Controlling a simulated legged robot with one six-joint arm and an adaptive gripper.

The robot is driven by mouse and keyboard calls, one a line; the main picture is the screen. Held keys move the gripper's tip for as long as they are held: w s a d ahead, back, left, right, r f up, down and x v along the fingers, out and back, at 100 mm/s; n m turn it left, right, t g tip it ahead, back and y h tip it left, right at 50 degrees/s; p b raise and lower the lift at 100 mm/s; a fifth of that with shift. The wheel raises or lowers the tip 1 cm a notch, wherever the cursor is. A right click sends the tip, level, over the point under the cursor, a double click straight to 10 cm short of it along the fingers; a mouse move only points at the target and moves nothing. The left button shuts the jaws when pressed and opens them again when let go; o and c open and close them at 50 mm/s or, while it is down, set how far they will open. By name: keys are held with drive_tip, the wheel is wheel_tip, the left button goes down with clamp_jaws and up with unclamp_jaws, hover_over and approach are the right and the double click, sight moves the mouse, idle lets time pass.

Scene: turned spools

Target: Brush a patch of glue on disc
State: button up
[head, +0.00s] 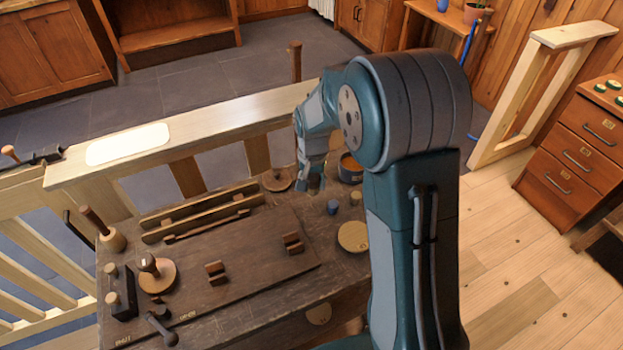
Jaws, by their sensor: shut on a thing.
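My gripper (311,182) points down over the back right of the dark workbench (210,335). It is closed, but its fingertips are small and what they hold is mostly hidden. An upright brown wooden handle (295,62) shows above my wrist, probably the brush's; its lower part and any bristles are hidden. A blue pot with orange-brown contents (350,168), perhaps the glue, stands just right of the gripper, partly behind my arm. A flat brown disc (277,180) lies left of the gripper. A paler round disc (353,237) lies nearer, beside my arm. I see no clear glue patch.
A small blue cup (333,207) and tan peg (355,198) stand close by. A dark board (225,262) with wooden blocks (293,243) fills the bench's middle. A spool with a knob (157,275) stands left. A pale rail (215,118) runs behind.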

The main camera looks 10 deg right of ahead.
drive_tip(key=f+n, duration=0.1)
drive_tip(key=w+f+n, duration=0.1)
drive_tip(key=f, duration=0.1)
drive_tip(key=w+d+f+n, duration=0.1)
drive_tip(key=f, duration=0.1)
drive_tip(key=shift+f+n, duration=0.25)
drive_tip(key=shift+n, duration=0.15)
drive_tip(key=shift+w+d+f+n, duration=0.2)
drive_tip(key=shift+f+n, duration=0.2)
drive_tip(key=shift+f, duration=0.2)
drive_tip(key=shift+f, duration=0.35)
